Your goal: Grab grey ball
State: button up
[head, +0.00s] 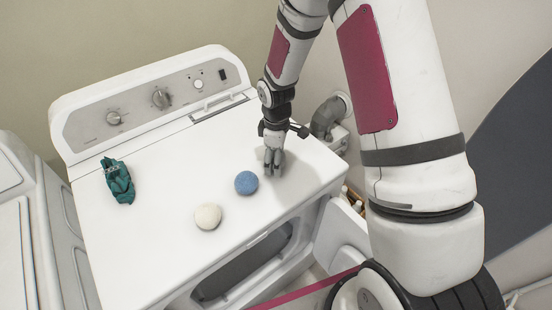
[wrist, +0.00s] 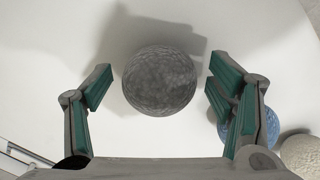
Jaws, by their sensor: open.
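The grey ball (wrist: 160,81) rests on the white machine top in the wrist view, between and just beyond the fingertips. My gripper (wrist: 158,85) is open, with a finger on each side of the ball and a visible gap on both sides. In the head view my gripper (head: 273,165) points down near the right side of the machine top. The grey ball is mostly hidden behind it there and cannot be clearly told apart.
A blue ball (head: 246,183) and a cream ball (head: 208,216) lie left of my gripper on the machine top (head: 150,240). The control panel (head: 150,100) rises at the back. The machine's front door is open below.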

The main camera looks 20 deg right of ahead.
jog(key=shift+f, duration=0.4)
jog(key=c, duration=1.2)
